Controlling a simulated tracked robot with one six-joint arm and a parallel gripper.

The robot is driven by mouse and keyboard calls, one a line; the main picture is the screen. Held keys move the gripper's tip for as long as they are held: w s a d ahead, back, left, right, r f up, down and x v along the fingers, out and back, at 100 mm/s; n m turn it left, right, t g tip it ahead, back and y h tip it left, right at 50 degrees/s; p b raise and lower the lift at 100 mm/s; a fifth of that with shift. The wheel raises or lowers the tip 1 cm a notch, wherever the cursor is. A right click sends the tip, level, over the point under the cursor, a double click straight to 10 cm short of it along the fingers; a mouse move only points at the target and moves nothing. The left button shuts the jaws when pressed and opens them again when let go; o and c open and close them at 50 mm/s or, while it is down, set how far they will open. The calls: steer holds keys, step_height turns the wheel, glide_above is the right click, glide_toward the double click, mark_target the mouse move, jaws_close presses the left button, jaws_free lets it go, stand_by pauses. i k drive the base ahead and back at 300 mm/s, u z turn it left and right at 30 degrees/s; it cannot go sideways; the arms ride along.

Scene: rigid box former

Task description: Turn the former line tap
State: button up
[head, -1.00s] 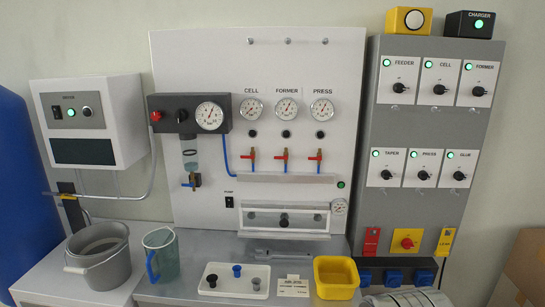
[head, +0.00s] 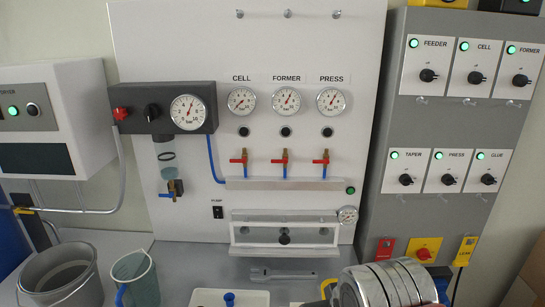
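The former line tap (head: 285,156) is the middle of three taps on the white panel, below the FORMER gauge (head: 286,101). The former gauge's needle points up and to the right. A banded silver part of my arm shows at the lower right, below and apart from the taps. My gripper's fingers are not in view.
A ledge (head: 285,184) runs just under the taps, with a clear-fronted box (head: 284,235) below. A wrench (head: 283,273) lies on the bench. A bucket (head: 60,277) and jug (head: 136,279) stand at left. A grey switch cabinet (head: 440,120) stands right. Space before the taps is clear.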

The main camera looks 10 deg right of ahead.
mark_target(284, 161)
steer(key=z, duration=0.05)
steer(key=k, duration=1.25)
steer(key=u, duration=0.1)
steer(key=i, duration=0.6)
steer(key=u, duration=0.8)
steer(key=i, duration=0.95)
steer(key=u, duration=0.4)
